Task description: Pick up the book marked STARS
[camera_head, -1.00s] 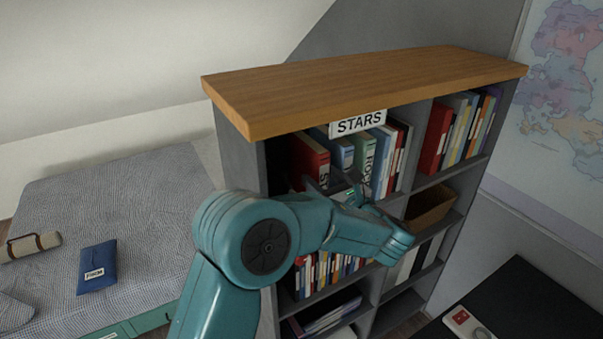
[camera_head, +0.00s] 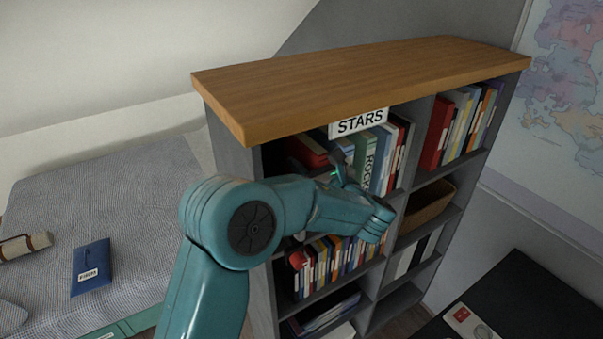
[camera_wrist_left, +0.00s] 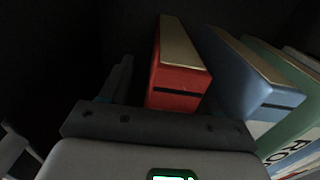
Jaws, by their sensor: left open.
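A red book (camera_head: 309,152) stands at the left of the upper left compartment of the bookcase. Its lower spine is hidden behind my left gripper and arm, so its lettering cannot be read now. My left gripper (camera_head: 338,172) is open at the front of that compartment. In the left wrist view the red book (camera_wrist_left: 180,75) stands upright ahead of the gripper, just right of a dark finger. The other finger is not clearly seen, and I cannot tell whether anything touches. My right gripper is out of view.
A blue book (camera_wrist_left: 250,85) and a green book marked ROCK (camera_head: 368,160) stand right of the red one. Shelf boards and dividers of the bookcase (camera_head: 420,130) surround the gripper. A bed with a blue book (camera_head: 91,267) is at left; a black desk (camera_head: 510,300) is at lower right.

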